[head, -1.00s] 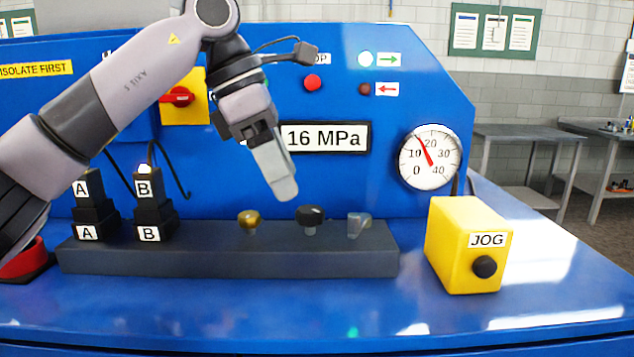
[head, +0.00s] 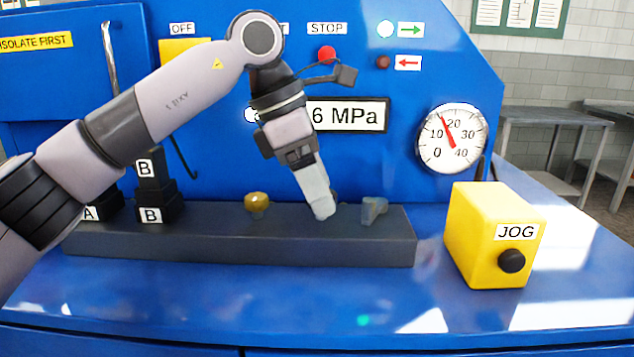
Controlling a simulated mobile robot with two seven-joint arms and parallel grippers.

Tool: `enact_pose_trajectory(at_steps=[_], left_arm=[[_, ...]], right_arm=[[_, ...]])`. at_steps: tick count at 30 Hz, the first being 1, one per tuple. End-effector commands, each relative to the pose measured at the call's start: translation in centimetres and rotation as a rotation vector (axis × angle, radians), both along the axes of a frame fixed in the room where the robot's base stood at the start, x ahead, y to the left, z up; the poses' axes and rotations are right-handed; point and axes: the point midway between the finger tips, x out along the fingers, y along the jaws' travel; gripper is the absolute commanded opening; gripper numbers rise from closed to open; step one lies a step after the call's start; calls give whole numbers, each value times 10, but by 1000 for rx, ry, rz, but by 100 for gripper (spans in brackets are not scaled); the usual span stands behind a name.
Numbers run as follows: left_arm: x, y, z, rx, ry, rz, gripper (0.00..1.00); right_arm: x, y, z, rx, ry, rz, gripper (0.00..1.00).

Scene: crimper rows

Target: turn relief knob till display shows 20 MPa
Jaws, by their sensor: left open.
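The display (head: 357,115) on the blue panel reads "6 MPa", with its left part hidden behind my left gripper. The round gauge (head: 452,139) has its red needle a little below 20. On the dark block (head: 240,244) stand a brass knob (head: 257,202) and a grey, lever-like knob (head: 374,209). The black knob between them is almost wholly hidden behind my left gripper (head: 322,210). That gripper is open and points down at the black knob's place; I cannot tell whether it touches the knob. No label shows which knob is the relief knob. My right gripper is out of view.
A yellow JOG box (head: 490,235) with a black button stands right of the block. Black connectors (head: 155,190) marked A and B stand at the block's left end. The red stop button (head: 327,54) is above the display. The blue bench top in front is clear.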

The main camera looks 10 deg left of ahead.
Motion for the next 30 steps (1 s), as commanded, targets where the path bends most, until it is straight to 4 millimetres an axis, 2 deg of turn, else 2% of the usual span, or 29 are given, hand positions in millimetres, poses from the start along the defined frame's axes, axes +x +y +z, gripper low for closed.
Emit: enact_pose_trajectory(at_steps=[5,10,20,30], left_arm=[[0,0,0,0,0,0,69],[0,0,0,0,0,0,13],[0,0,3,-1,2,-34,13],[2,0,6,0,4,-244,13]], right_arm=[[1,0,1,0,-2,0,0],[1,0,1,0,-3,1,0],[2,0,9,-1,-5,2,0],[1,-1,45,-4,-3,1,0]])
